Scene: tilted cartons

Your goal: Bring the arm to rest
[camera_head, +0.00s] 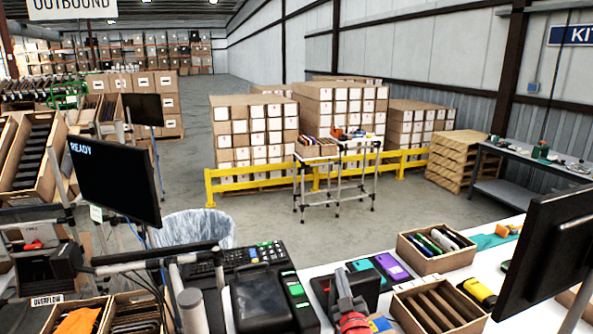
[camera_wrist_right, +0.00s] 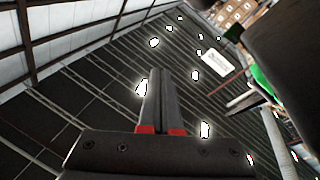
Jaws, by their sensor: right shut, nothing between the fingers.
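My right gripper (camera_wrist_right: 160,72) shows in the wrist view. Its two long grey fingers lie together, with red pieces at their base and a dark body below. It is shut and empty, and it points up toward the dark ceiling with its bright lamps. In the head view, a grey upright piece with red at its foot (camera_head: 343,288) stands at the bottom middle. I cannot tell for sure whether it is my gripper or a tool on the bench. My left gripper is not in view.
A white bench (camera_head: 455,287) holds an open carton of phones (camera_head: 437,268), a carton with dividers (camera_head: 405,322) and a yellow device (camera_head: 480,292). Monitors stand left (camera_head: 110,172) and right (camera_head: 545,245). A lined bin (camera_head: 195,228) and yellow rail (camera_head: 400,163) lie beyond.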

